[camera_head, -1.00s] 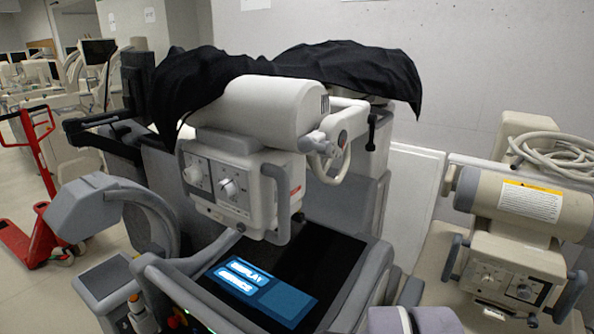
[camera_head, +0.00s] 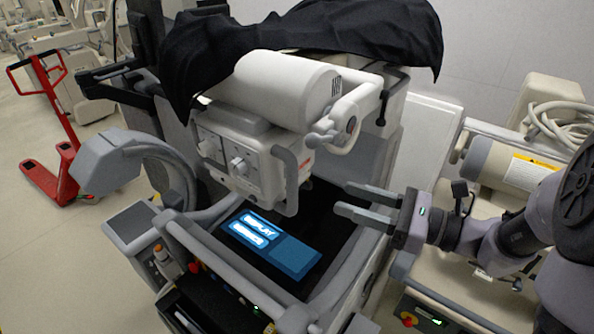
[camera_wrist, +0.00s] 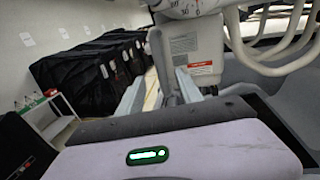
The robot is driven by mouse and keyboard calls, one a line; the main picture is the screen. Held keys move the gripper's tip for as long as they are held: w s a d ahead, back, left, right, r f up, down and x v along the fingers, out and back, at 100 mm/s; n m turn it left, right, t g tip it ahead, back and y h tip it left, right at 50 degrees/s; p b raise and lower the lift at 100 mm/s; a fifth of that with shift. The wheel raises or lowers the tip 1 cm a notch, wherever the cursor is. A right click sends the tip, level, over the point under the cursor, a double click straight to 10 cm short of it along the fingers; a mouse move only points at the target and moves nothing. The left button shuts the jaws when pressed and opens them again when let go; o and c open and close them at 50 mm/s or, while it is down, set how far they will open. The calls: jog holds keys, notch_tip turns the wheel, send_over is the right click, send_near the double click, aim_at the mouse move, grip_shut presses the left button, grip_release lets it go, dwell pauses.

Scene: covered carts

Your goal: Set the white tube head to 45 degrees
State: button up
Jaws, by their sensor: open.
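The white tube head (camera_head: 284,92) sits on the covered cart in the middle of the head view. It has a white cylinder above a boxy collimator (camera_head: 238,160) with two dials and grey handles. Its front face tilts slightly; I cannot read its angle. My gripper (camera_head: 358,199) is open and empty, to the right of the grey handle (camera_head: 291,180) and apart from it, above the cart's right side. In the wrist view the fingers (camera_wrist: 158,85) point towards the collimator's side, which bears a label (camera_wrist: 190,45). A white cable loop hangs at upper right there.
A black cover (camera_head: 300,30) drapes over the cart behind the head. A lit display (camera_head: 270,245) lies below it, framed by grey rails (camera_head: 345,275). A second tube unit (camera_head: 520,165) stands at right, close to my arm. A red pallet jack (camera_head: 60,165) stands at left.

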aim_at(291, 181)
jog(key=x, duration=1.3)
jog(key=shift+s, duration=0.1)
grip_shut()
dwell(0.7)
